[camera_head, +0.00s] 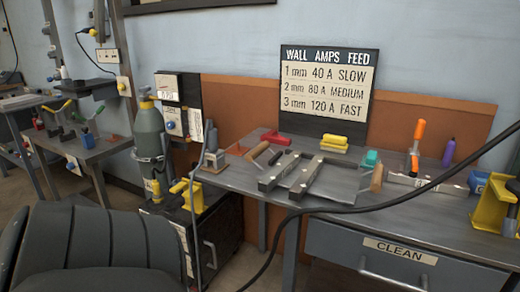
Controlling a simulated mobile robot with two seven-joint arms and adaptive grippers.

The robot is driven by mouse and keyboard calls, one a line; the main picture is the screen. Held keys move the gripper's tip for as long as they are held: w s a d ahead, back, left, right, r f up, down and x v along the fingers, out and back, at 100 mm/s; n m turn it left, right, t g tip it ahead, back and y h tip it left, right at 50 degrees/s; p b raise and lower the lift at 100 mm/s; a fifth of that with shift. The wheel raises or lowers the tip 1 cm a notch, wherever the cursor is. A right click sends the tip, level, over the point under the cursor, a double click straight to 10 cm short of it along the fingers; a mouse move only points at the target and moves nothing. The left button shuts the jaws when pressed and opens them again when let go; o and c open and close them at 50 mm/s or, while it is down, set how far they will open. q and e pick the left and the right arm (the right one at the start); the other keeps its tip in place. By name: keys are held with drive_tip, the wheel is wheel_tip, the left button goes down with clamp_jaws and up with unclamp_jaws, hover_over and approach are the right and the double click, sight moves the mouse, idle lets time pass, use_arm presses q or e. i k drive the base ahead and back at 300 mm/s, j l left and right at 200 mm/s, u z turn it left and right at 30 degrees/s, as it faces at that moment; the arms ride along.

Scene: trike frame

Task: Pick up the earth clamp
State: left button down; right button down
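I cannot tell for sure which thing is the earth clamp. A red tool (276,137) lies at the back of the grey workbench (240,180). A small orange-red piece (235,149) lies on the bench's left end. A yellow clamp-like tool (188,195) sits on the dark cabinet left of the bench. A grey metal frame (300,179) lies mid-bench. Neither of my grippers is in view.
A black cable (400,195) sweeps across the bench and drawer. A gas cylinder (149,130) stands left. A large yellow object (492,203) stands at the right edge. A dark ribbed shape (90,250) fills the lower left. A side table (90,148) holds clamps.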

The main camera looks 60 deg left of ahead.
sight(213, 154)
drive_tip(key=u, duration=0.4)
drive_tip(key=j+u, duration=0.15)
drive_tip(key=u, duration=0.65)
drive_tip(key=j+u, duration=0.1)
drive_tip(key=u, duration=0.75)
drive_tip(key=i+j, duration=0.05)
